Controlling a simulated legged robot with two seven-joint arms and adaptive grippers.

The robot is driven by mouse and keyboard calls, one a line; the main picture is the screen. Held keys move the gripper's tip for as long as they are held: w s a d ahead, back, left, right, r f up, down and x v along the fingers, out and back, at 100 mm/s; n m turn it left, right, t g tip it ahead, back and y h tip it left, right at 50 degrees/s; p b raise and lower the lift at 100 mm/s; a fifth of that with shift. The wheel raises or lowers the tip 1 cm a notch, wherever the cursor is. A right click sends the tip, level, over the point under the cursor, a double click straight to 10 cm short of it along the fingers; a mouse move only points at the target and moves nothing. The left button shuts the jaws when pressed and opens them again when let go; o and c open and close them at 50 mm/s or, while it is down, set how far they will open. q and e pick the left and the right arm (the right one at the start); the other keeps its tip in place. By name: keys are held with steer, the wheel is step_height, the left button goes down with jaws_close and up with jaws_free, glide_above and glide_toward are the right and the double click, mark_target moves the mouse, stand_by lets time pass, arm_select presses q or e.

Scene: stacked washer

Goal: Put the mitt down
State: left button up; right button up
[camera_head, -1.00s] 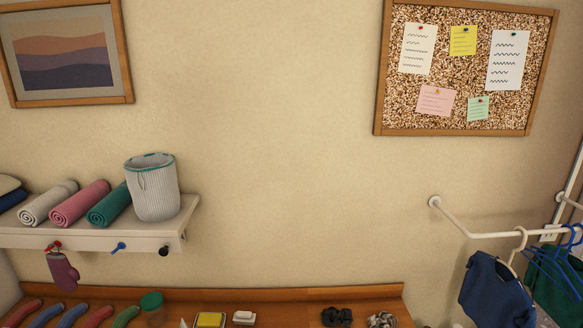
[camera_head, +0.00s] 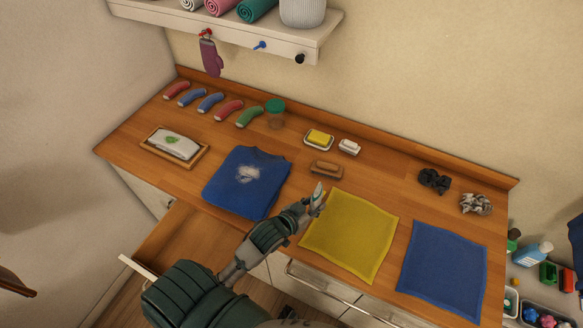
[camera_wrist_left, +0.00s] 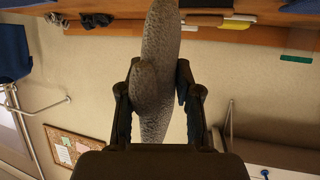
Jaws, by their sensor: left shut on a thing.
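My left gripper (camera_head: 311,209) is above the counter, near the left edge of a yellow cloth (camera_head: 349,236). It is shut on a grey mitt (camera_head: 318,192), which shows small and pale between the fingers. A second, purple mitt (camera_head: 211,58) hangs from a red hook under the shelf. My right gripper is not in view.
The wooden counter (camera_head: 400,180) holds a blue shirt (camera_head: 245,182), a blue cloth (camera_head: 442,269), a soap dish (camera_head: 319,139), a brown brush (camera_head: 326,168) and a tray (camera_head: 206,153). Several coloured rolls lie at the back left. A drawer (camera_head: 190,245) stands open at the front left.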

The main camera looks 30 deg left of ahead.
arm_select(q)
steer(key=shift+s+f+h, duration=0.2)
steer(key=shift+s+h, duration=0.1)
steer(key=shift+s, duration=0.2)
steer(key=shift+w+a+f+m, duration=0.1)
steer(key=shift+a+m, duration=0.1)
steer(key=shift+m, duration=0.1)
steer(key=w+a+f, duration=0.1)
steer(key=w+a, duration=0.1)
steer(key=w, duration=0.2)
steer(key=w+a+f, duration=0.2)
steer(key=w, duration=0.3)
steer(key=w+a+f, duration=0.1)
steer(key=w+a, duration=0.1)
steer(key=w, duration=0.2)
steer(key=shift+w+a+f+p, duration=0.15)
steer(key=shift+w+a+p, duration=0.15)
steer(key=shift+w+a, duration=0.1)
steer(key=shift+f, duration=0.35)
steer(key=shift+f, duration=0.1)
steer(key=o, duration=1.1)
